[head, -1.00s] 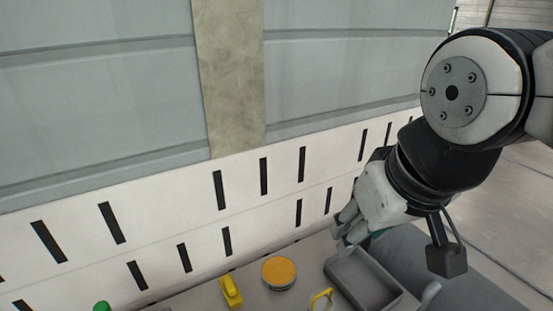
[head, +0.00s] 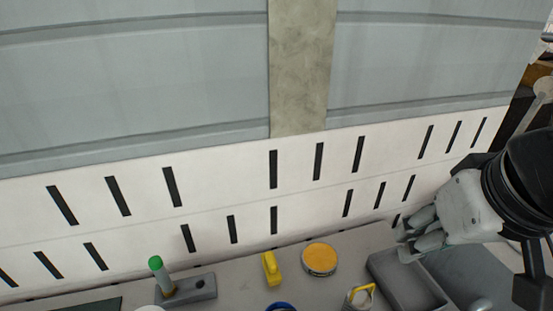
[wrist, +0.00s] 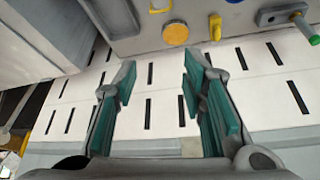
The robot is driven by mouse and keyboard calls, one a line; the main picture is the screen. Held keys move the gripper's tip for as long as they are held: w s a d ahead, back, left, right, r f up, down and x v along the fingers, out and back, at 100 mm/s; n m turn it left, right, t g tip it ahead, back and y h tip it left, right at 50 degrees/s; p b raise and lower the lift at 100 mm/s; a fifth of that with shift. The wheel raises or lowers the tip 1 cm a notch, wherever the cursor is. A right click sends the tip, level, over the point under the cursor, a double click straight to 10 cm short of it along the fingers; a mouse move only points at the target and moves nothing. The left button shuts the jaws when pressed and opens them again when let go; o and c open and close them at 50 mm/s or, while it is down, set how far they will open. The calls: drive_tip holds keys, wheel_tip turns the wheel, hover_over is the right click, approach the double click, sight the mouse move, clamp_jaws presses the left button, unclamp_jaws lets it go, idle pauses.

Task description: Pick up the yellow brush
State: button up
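A small yellow block-like thing (head: 271,268), which may be the yellow brush, stands on the grey counter in the head view. It also shows near the top of the wrist view (wrist: 214,27). A second yellow part, a looped handle (head: 367,291), shows at the bottom edge of the head view, and I cannot tell what it belongs to. My gripper (head: 408,238) is at the right, above the counter and well apart from both. In the wrist view my gripper (wrist: 163,60) has its fingers spread with nothing between them.
A round tin with an orange-yellow top (head: 319,258) stands right of the yellow block. A grey tray (head: 384,262) lies below my gripper. A green-topped cylinder (head: 157,266) stands in a grey holder (head: 200,288) at left. A blue ring (head: 281,307) is at the bottom edge. A slotted white wall (head: 226,190) stands behind.

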idle(0.4)
drive_tip(key=o, duration=0.6)
drive_tip(key=shift+w, duration=0.15)
drive_tip(key=shift+o, duration=1.2)
drive_tip(key=w+a+f+n+g+b, duration=0.1)
drive_tip(key=w+a+f+n+b, duration=0.1)
drive_tip(key=w+n, duration=0.3)
drive_tip(key=w+a+f, duration=0.1)
drive_tip(key=w, duration=0.2)
drive_tip(key=shift+a+f+n, duration=0.25)
drive_tip(key=shift+a+n, duration=0.05)
drive_tip(key=shift+n, duration=0.1)
drive_tip(key=n+g+b, duration=0.4)
drive_tip(key=n+b, duration=0.2)
drive_tip(key=n, duration=0.9)
hover_over(271, 258)
wheel_tip(271, 258, down, 20)
wheel_tip(271, 258, down, 9)
drive_tip(key=shift+d+r, duration=0.15)
drive_tip(key=shift+r, duration=0.05)
drive_tip(key=shift+a+f, duration=0.2)
drive_tip(key=shift+f, duration=2.4)
